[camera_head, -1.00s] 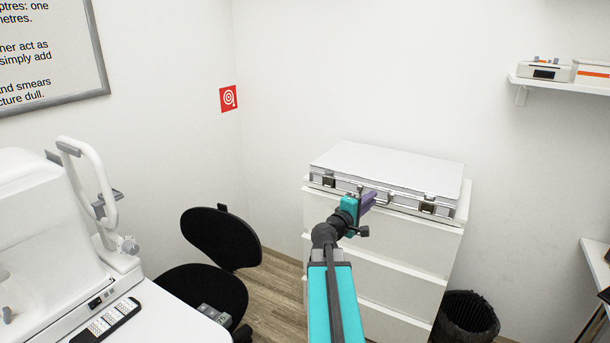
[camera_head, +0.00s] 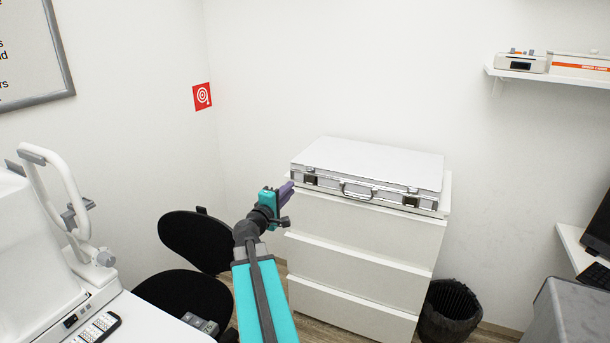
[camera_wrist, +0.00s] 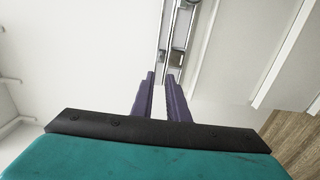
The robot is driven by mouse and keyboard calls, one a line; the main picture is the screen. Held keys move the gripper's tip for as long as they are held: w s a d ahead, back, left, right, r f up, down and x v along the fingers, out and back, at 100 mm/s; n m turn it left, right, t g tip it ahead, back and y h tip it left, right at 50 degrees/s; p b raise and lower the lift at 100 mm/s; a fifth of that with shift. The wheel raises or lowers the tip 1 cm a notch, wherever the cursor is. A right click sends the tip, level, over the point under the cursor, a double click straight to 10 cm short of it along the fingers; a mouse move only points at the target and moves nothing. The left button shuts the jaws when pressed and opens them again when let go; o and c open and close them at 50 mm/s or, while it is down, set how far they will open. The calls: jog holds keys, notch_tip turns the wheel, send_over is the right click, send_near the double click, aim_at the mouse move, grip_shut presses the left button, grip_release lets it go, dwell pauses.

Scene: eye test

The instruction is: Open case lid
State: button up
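The case (camera_head: 368,160) lies flat on a white drawer cabinet, its white lid down. It has silver edges, a handle (camera_head: 357,190) at the middle of its front, and a dark latch (camera_head: 310,180) on the left and another (camera_head: 411,201) on the right. I cannot tell whether the latches are fastened. My gripper (camera_head: 290,186) is by the case's left front corner in the picture, seemingly apart from it. In the wrist view its purple fingers (camera_wrist: 160,78) stand apart with nothing between them. The case's silver edge (camera_wrist: 175,38) shows beyond the fingertips.
The drawer cabinet (camera_head: 360,265) stands against the wall, with a black bin (camera_head: 450,312) at its right. A black chair (camera_head: 190,240) and a white device (camera_head: 50,250) are on the left. A wall shelf (camera_head: 550,78) is at upper right.

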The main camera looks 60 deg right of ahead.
jog(key=shift+s+d, duration=0.15)
jog(key=shift+d, duration=0.05)
jog(key=p, duration=0.3)
send_near(309, 172)
jog(key=shift+w+d+r, duration=0.1)
jog(key=shift+w+d, duration=0.05)
jog(key=shift+d, duration=1.85)
jog(key=shift+w+d+r, duration=0.1)
jog(key=shift+w+d, duration=0.1)
jog(key=shift+d, duration=1.85)
grip_shut()
jog(key=shift+f, duration=0.1)
